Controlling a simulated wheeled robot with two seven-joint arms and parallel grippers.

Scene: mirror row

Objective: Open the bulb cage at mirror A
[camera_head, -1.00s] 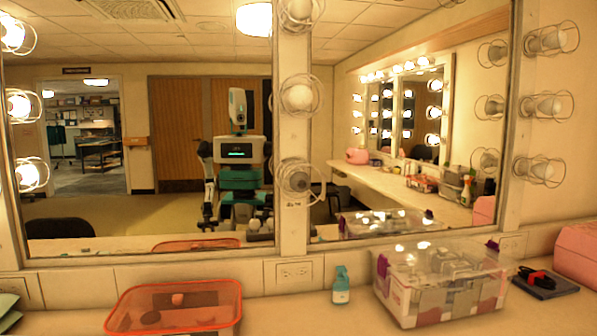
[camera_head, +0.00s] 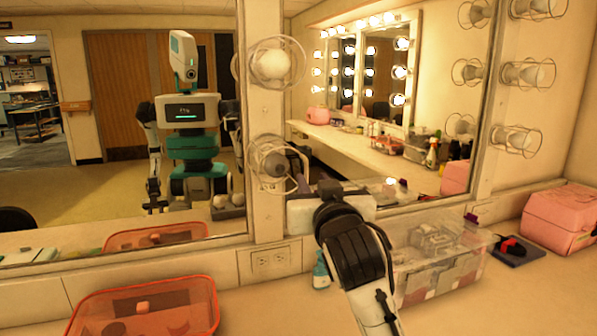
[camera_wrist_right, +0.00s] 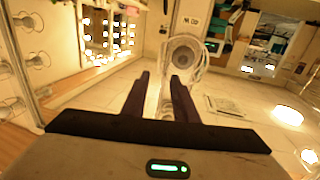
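On the post between the mirrors, a lower wire bulb cage (camera_head: 268,183) surrounds an unlit round bulb (camera_head: 272,163). A second caged bulb (camera_head: 272,65) is above it. No lettering that names mirror A is readable. My right gripper (camera_head: 297,175) is raised beside the lower cage, its fingers partly hidden behind its own body. In the right wrist view its two dark fingers (camera_wrist_right: 160,78) are apart with nothing between them, and a caged bulb (camera_wrist_right: 183,55) shows beyond the tips. I cannot tell whether they touch the cage. My left gripper shows only as a possible mirror reflection.
Below my right arm are a clear bin (camera_head: 440,262) and a teal spray bottle (camera_head: 321,272), both partly covered. An orange-red tray (camera_head: 150,290) lies left, a pink case (camera_head: 560,218) right. More caged bulbs (camera_head: 530,73) line the right mirror edge.

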